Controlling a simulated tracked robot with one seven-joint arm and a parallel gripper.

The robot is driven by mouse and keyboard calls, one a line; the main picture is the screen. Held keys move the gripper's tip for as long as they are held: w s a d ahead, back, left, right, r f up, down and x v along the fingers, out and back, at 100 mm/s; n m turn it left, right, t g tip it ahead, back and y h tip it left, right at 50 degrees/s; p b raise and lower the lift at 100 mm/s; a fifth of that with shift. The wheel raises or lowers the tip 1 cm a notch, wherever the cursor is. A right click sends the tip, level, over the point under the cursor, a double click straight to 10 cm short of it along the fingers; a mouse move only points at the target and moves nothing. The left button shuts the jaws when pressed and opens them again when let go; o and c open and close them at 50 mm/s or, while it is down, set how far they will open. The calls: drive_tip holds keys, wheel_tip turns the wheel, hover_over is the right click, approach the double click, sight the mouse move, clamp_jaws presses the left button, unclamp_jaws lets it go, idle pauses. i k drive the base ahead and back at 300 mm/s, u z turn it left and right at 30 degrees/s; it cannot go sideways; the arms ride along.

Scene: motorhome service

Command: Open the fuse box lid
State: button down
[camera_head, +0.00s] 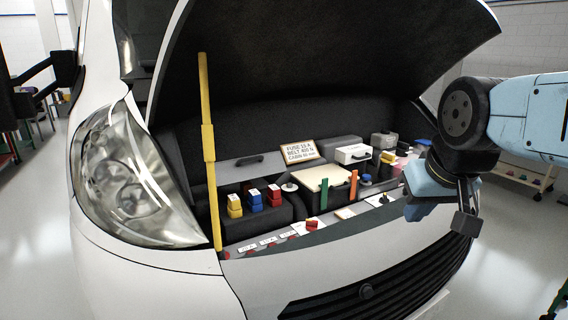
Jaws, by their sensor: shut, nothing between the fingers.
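A dark box (265,213) at the left of the open engine bay holds yellow (234,206), blue (255,201) and red (274,195) blocks that look like fuses. A grey panel (236,174) with a black handle (249,161) stands behind them; I cannot tell whether it is the fuse box lid. To its right, a cream flat cover (322,178) lies on another dark box. My gripper (466,222) is at the right, in front of the bay and well apart from both boxes. It is shut and empty.
A yellow prop rod (208,145) stands at the bay's left, below the raised hood (330,60). A sign (300,150), a white box with a handle (352,154), and green (324,194) and orange (353,185) upright strips crowd the bay. The grey front ledge (330,235) carries small items.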

sight(272, 164)
drive_tip(key=z, duration=0.5)
drive_tip(key=k, duration=1.4)
drive_tip(key=u, duration=0.8)
drive_tip(key=i, duration=1.05)
